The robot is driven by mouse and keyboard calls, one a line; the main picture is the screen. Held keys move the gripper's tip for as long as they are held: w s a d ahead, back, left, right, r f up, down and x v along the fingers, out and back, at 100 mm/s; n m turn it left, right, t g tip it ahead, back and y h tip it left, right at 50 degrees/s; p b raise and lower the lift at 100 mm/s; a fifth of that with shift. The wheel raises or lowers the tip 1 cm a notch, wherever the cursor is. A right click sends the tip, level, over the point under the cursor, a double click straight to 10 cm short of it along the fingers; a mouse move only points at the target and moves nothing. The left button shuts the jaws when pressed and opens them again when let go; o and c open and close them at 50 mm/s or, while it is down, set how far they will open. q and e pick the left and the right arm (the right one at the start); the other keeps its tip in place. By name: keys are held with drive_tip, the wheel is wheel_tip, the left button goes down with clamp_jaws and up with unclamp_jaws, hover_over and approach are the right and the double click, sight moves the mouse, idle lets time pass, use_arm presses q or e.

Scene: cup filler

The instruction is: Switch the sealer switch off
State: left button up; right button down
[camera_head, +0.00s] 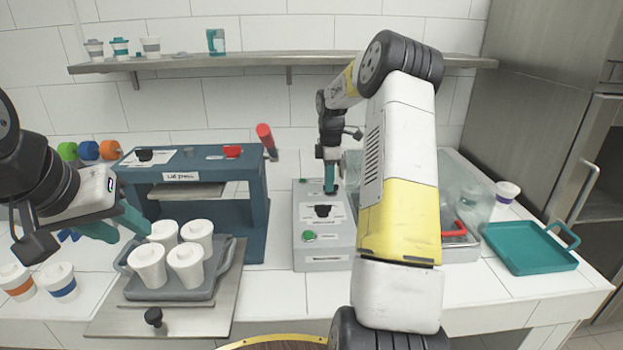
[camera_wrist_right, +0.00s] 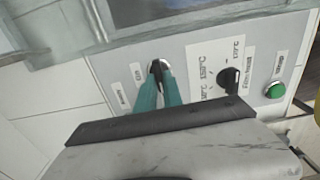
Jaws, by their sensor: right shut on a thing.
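The sealer (camera_head: 324,245) is a grey box with a sloped control panel in the middle of the counter. Its toggle switch (camera_wrist_right: 158,66) is at the far end of the panel, by the on/off labels in the right wrist view. My right gripper (camera_head: 330,186) reaches down to that end, and its teal fingers (camera_wrist_right: 160,88) are shut around the switch. The fingers hide part of the switch, and I cannot tell its position. My left gripper (camera_head: 132,225) is on the left beside the white cups; its teal fingers are apart and hold nothing.
A black dial (camera_wrist_right: 231,78) and a green button (camera_wrist_right: 275,90) share the panel. A blue lid press (camera_head: 200,170) stands left, with white cups on a grey tray (camera_head: 205,292) before it. A teal tray (camera_head: 530,250) lies right. A glass-like cover (camera_head: 465,185) is beside the sealer.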

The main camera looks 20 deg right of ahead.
drive_tip(key=shift+r, duration=0.1)
drive_tip(key=c, duration=1.5)
unclamp_jaws()
wheel_tip(320, 180, up, 7)
drive_tip(key=shift+r, duration=0.4)
